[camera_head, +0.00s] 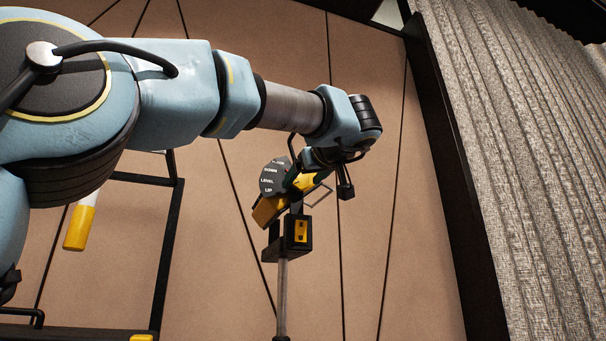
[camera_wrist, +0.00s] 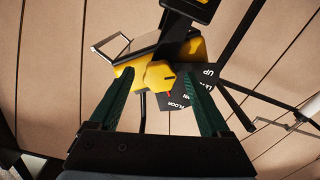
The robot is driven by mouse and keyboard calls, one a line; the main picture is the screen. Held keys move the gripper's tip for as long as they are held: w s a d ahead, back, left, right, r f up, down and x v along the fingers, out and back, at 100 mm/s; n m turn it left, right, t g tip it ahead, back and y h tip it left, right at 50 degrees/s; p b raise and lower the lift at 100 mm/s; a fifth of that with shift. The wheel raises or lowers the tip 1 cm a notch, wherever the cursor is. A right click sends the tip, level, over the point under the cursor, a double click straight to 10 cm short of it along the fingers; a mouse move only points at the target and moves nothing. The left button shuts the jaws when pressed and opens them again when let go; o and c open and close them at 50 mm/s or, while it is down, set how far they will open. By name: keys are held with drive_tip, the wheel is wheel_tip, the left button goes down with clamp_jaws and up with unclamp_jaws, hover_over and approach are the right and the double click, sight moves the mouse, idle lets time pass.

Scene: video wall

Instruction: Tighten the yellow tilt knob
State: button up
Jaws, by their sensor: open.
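The yellow tilt knob (camera_wrist: 158,76) shows in the wrist view between the tips of my gripper (camera_wrist: 160,74). My gripper is open, with one green finger on each side of the knob, and I cannot tell whether either touches it. Beside the knob is a dark tilt dial (camera_wrist: 193,88) with white words and a red mark. In the head view, the dial (camera_head: 272,178) reads DOWN, LEVEL and UP. My gripper (camera_head: 302,178) is at the dial's right there, and the fingertips are hard to make out. A yellow and black device body (camera_head: 268,211) sits below the dial.
A black bracket with a yellow plate (camera_head: 301,232) carries the device on a grey pole (camera_head: 282,295). A black frame (camera_head: 171,240) stands at left, a grey curtain (camera_head: 535,150) at right. A brown panelled wall is behind.

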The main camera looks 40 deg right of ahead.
drive_tip(key=shift+w+d, duration=0.15)
drive_tip(key=shift+w, duration=0.25)
drive_tip(key=shift+c, duration=0.2)
clamp_jaws()
